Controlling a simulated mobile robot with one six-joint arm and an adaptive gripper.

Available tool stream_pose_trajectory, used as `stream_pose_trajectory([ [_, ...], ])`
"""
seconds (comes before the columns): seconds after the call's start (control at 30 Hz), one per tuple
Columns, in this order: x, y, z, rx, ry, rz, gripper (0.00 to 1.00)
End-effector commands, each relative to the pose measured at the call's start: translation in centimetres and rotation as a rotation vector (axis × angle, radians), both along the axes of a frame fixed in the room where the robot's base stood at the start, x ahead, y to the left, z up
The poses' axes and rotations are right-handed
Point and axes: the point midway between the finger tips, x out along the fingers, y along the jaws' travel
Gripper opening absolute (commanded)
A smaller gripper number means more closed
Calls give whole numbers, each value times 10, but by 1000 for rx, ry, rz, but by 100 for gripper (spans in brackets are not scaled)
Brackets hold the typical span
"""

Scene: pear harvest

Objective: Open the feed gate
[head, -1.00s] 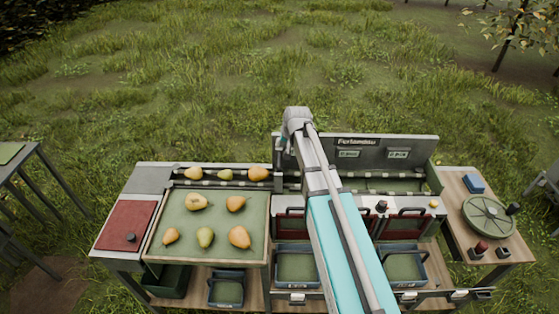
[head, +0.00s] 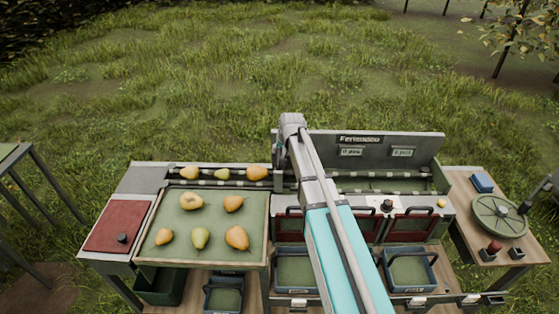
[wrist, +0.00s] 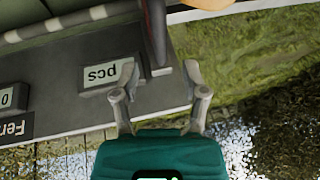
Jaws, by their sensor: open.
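A dark reddish upright plate (wrist: 155,32), which looks like the feed gate, stands at the end of the roller lane in the wrist view. Its lower end reaches in between the fingertips of my gripper (wrist: 158,78). My gripper is open, with one finger on each side of the plate. I cannot tell whether either finger touches it. In the head view my arm hides most of this spot and the gripper.
A grey panel with a "pcs" display (wrist: 100,76) is close beside the left finger. Pears (head: 222,174) lie on the roller lane, and several more on the green tray (head: 150,235). A round wheel (head: 499,216) is at the right. Grass lies behind.

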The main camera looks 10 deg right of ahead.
Motion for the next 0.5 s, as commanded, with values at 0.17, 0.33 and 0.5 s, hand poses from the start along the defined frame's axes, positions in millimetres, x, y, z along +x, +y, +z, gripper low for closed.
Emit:
stream_pose_trajectory([
  [0.17, 7, 2, -18, 0, 0, 0, 57],
  [0.33, 12, 3, -28, 0, 0, 0, 57],
  [0.5, 15, 4, -34, 0, 0, 0, 57],
])
